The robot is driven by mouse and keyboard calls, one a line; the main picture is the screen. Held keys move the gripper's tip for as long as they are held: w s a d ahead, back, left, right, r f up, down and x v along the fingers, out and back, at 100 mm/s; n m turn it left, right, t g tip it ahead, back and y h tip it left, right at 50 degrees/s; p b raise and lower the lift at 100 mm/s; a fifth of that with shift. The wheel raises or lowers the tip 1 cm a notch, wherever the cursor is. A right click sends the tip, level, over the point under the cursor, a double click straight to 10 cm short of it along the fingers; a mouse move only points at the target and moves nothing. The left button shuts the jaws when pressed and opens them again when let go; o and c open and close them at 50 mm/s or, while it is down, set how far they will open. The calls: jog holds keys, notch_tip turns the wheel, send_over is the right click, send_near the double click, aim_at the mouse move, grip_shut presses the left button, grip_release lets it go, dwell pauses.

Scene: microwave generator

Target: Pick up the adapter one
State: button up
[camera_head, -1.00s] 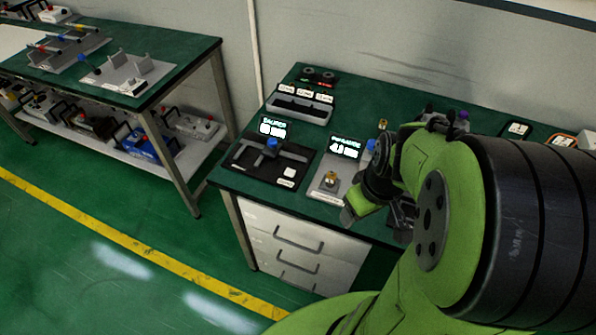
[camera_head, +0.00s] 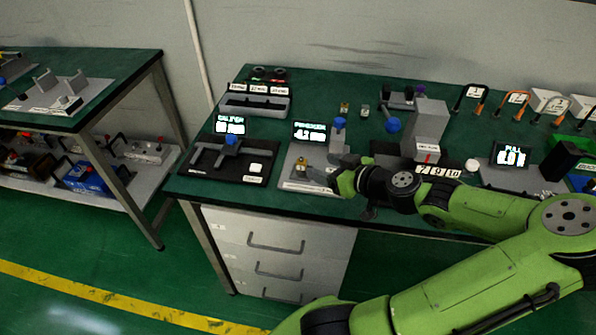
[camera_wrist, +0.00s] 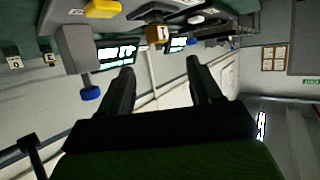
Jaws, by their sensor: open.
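A small brass adapter (camera_head: 301,167) sits on the grey plate of a device with a lit display, near the front of the green bench. In the wrist view a brass block (camera_wrist: 157,34) with a pale, 1-like mark shows just beyond and between my fingertips; it appears to be this adapter. My gripper (camera_wrist: 158,68) is open, with nothing between its fingers. In the head view my gripper (camera_head: 328,176) is just right of the adapter, apart from it as far as I can see. Two other small blocks (camera_head: 344,108) stand farther back; their marks are unreadable.
A blue-knobbed post (camera_head: 339,124) stands close behind the adapter. A black caliper device (camera_head: 229,155) lies to the left, and a grey block stand (camera_head: 431,129) rises to the right. A long grey tray (camera_head: 255,106) is at the back left. Drawers (camera_head: 283,250) are below.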

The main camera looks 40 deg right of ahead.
aim_at(303, 161)
jog(key=b+x, duration=0.2)
jog(key=x, duration=0.7)
jog(key=shift+w+f, duration=0.25)
jog(key=shift+f, duration=0.05)
jog(key=c, duration=1.1)
